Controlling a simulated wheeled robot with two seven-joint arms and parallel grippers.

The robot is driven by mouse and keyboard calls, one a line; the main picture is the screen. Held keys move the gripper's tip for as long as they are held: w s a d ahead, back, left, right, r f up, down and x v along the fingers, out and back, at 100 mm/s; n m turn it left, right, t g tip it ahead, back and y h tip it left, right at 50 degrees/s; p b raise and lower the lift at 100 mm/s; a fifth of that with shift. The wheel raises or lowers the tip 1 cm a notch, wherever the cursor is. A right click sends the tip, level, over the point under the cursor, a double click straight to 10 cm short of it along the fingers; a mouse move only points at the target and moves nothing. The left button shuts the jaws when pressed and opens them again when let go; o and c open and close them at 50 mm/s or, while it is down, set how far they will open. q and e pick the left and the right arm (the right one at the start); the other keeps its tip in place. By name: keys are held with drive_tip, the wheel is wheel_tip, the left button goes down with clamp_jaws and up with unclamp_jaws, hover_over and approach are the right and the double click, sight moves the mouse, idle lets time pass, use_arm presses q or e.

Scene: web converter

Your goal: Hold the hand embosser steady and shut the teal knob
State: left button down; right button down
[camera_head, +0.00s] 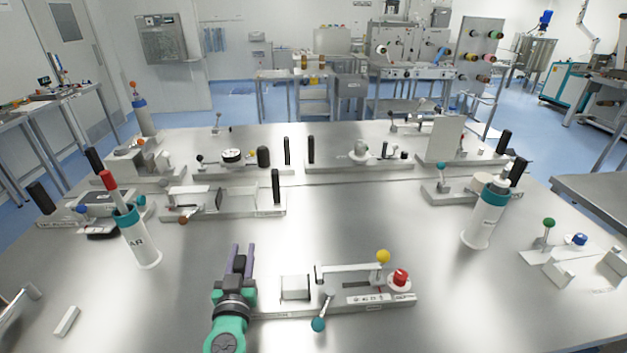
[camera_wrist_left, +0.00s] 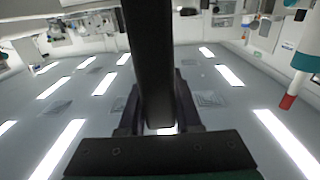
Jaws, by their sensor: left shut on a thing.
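The hand embosser appears to be the front fixture in the head view, with a long metal base (camera_head: 375,300), a pale block, a flat lever arm, a yellow knob (camera_head: 383,256) and a red knob (camera_head: 400,277). The teal knob (camera_head: 318,324) is on a short rod that tilts out over the base's front edge. My left gripper (camera_head: 241,252) is at the base's left end, shut on a black upright handle (camera_wrist_left: 150,60), which stands between its fingers in the left wrist view. The handle's foot is hidden by the gripper. My right gripper is not in view.
White bottles with teal collars stand left (camera_head: 140,245) and right (camera_head: 483,222). Several other fixtures with black handles line the back of the table. A small fixture with a green knob (camera_head: 549,223) is at the right. The tabletop (camera_head: 330,215) behind the embosser is bare.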

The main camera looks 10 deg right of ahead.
use_arm(q)
drive_tip(key=shift+f, duration=0.3)
drive_tip(key=c, duration=0.5)
unclamp_jaws()
drive_tip(key=shift+r, duration=0.1)
drive_tip(key=shift+w, duration=0.15)
drive_tip(key=s, duration=1.2)
drive_tip(key=shift+a+r, duration=0.1)
drive_tip(key=shift+a, duration=0.05)
